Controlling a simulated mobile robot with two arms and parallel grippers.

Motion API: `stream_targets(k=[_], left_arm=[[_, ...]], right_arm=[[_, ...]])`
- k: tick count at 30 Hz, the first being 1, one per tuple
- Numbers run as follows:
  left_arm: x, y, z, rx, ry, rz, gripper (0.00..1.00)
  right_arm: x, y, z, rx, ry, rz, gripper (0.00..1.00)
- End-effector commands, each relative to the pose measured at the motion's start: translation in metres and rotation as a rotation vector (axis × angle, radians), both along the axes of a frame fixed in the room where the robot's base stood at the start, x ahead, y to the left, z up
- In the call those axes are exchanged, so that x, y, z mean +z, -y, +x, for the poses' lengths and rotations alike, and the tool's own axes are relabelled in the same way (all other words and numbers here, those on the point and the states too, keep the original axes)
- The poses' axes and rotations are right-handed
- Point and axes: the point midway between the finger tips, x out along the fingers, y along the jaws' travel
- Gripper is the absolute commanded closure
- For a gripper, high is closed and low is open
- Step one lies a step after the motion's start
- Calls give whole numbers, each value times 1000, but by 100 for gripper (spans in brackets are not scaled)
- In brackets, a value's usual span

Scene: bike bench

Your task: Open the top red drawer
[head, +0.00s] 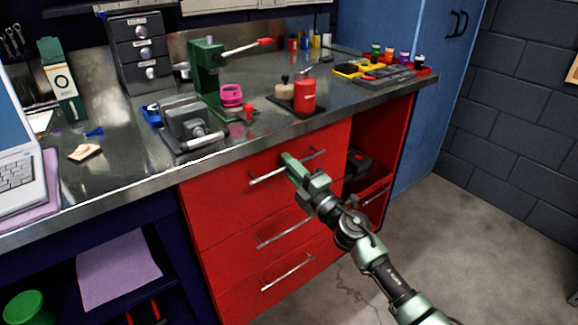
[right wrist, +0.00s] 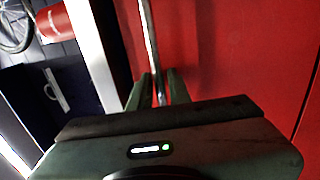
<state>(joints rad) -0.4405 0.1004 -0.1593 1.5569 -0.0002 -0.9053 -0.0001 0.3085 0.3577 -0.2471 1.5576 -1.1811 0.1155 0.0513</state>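The top red drawer (head: 220,205) is the uppermost of several red drawers under the bench top. Its front looks flush with the cabinet, and its metal bar handle (head: 267,176) runs across it. My right gripper (head: 291,163) is at the middle of this handle and hides part of it. In the right wrist view the handle (right wrist: 149,40) passes between the two fingers (right wrist: 159,88), which sit close on both sides of it. The fingers look shut on the bar, with the red drawer front (right wrist: 230,50) just beyond. My left gripper is not in view.
Lower drawers with handles (head: 285,233) are below. An open red compartment (head: 362,195) is to the right. The metal bench top (head: 130,160) overhangs the drawers and carries a vise (head: 190,125), a green press (head: 208,70) and a red bottle (head: 304,95). Floor at the right is clear.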

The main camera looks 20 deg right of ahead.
Motion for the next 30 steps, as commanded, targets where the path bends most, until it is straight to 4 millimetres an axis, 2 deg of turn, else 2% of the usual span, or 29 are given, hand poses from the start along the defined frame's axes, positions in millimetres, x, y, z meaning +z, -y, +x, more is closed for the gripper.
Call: stream_targets(k=[1, 2, 3, 4, 30], left_arm=[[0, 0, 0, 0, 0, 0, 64], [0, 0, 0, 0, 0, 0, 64], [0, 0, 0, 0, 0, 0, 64], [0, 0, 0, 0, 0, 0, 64], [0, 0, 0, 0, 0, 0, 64]], right_arm=[[0, 0, 0, 0, 0, 0, 82], [0, 0, 0, 0, 0, 0, 87], [0, 0, 0, 0, 0, 0, 98], [0, 0, 0, 0, 0, 0, 100], [-1, 0, 0, -1, -1, 0, 100]])
